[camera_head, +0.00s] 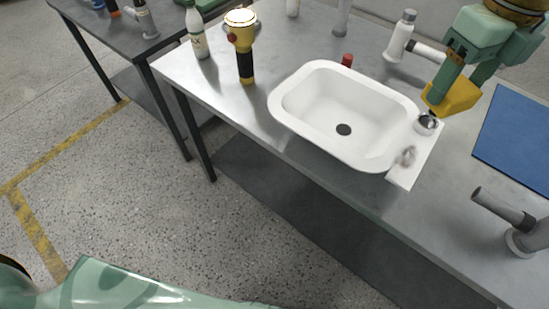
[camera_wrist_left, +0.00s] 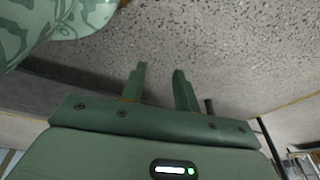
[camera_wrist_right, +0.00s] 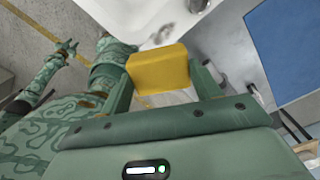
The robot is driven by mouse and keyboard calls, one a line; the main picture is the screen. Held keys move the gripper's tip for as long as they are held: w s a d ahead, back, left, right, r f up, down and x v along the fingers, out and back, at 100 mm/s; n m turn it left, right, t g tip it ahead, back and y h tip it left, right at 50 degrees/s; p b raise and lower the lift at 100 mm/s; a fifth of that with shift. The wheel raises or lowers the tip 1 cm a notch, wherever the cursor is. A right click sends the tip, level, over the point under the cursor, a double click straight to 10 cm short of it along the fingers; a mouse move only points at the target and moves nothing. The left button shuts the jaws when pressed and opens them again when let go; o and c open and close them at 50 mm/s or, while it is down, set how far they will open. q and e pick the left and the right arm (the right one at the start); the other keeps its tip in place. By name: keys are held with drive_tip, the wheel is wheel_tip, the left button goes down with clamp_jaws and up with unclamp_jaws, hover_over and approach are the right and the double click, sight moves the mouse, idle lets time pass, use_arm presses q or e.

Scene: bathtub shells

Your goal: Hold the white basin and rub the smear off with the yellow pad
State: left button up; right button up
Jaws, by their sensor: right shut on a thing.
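The white basin (camera_head: 300,112) rests on the metal table, with a dark drain (camera_head: 343,129) in its floor. A grey smear (camera_head: 407,156) marks the flat ledge at its right end; it also shows in the right wrist view (camera_wrist_right: 160,36). My right gripper (camera_head: 447,86) is shut on the yellow pad (camera_head: 458,97), which it holds above the table near the ledge's far end, apart from the smear. The pad also fills the jaws in the right wrist view (camera_wrist_right: 158,68). My left gripper (camera_wrist_left: 159,75) is open and empty over the floor, away from the basin; its jaws are outside the head view.
A yellow-black flashlight (camera_head: 241,52) and a white bottle (camera_head: 195,30) stand left of the basin. A small red item (camera_head: 347,60) and a white cylinder (camera_head: 399,38) are behind it. A blue mat (camera_head: 518,140) and a grey pipe fitting (camera_head: 505,212) lie right.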

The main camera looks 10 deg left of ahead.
use_arm(q)
drive_tip(key=w+d+r+n+t+h, duration=0.2)
drive_tip(key=w+d+r+n+t, duration=0.1)
drive_tip(key=w+r, duration=0.75)
drive_tip(key=w+d+r+n+t+h, duration=0.25)
drive_tip(key=w+r, duration=0.55)
drive_tip(key=w, duration=0.5)
drive_tip(key=w+d+r+n+t+h, duration=0.3)
drive_tip(key=d+r, duration=0.4)
drive_tip(key=r, duration=0.7)
drive_tip(key=d+r+n+t+h, duration=0.1)
drive_tip(key=d+r+n+h, duration=0.2)
drive_tip(key=d+r+h, duration=0.7)
drive_tip(key=w+d+r+y, duration=0.1)
drive_tip(key=w, duration=0.1)
drive_tip(key=w+d+r+y, duration=0.1)
drive_tip(key=w+d+y, duration=0.1)
drive_tip(key=w, duration=0.1)
drive_tip(key=w+d+r+y, duration=0.1)
drive_tip(key=w, duration=0.2)
drive_tip(key=shift+d+r+m+y, duration=0.1)
drive_tip(key=shift+d+m+y, duration=0.15)
drive_tip(key=shift+d, duration=0.1)
clamp_jaws()
unclamp_jaws()
